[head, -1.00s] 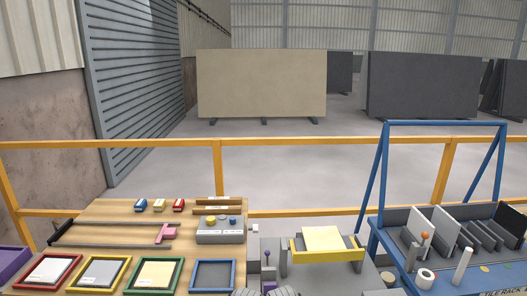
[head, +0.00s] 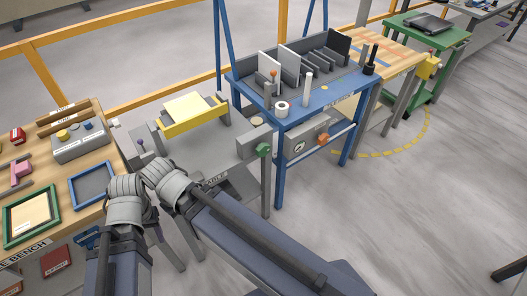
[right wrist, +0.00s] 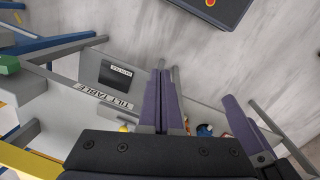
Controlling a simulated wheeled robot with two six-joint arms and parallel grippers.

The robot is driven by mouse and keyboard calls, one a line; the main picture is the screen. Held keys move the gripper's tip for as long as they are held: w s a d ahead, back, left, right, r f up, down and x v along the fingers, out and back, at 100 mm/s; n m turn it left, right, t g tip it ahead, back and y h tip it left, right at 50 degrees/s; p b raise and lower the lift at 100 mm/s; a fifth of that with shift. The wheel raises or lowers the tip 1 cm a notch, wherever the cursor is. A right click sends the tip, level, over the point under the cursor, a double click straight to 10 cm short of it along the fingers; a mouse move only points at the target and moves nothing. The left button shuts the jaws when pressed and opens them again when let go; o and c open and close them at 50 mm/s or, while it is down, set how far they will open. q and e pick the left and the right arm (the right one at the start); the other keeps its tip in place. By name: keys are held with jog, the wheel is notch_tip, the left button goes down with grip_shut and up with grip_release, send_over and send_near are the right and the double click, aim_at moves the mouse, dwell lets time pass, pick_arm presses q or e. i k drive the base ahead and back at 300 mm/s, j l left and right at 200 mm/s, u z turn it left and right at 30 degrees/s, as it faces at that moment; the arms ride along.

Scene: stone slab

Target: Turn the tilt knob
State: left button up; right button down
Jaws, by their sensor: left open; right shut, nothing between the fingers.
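The grey tilt table (head: 240,130) stands ahead, with a yellow-framed cream slab on top. A green knob (head: 263,150) is on its right front; it also shows at the left edge of the right wrist view (right wrist: 8,65). The TILT TABLE label (right wrist: 104,96) is readable there. My right gripper (right wrist: 163,78) is shut and empty, over the table's near side, apart from the green knob. My left gripper (head: 125,188) is open, low by the wooden bench's right edge; its fingers are mostly hidden in the head view.
The wooden bench (head: 66,215) with frames and a button box (head: 80,142) is on the left. The blue tile rack (head: 330,100) stands close to the right, with an orange knob (head: 322,137) and a gauge. Open floor (head: 400,210) lies at the right front.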

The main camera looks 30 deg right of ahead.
aim_at(262, 150)
jog(key=l+z, duration=0.1)
jog(key=z, duration=0.3)
jog(key=l+z, duration=0.1)
jog(key=z, duration=0.25)
jog(key=i+l+z, duration=0.1)
jog(key=z, duration=0.3)
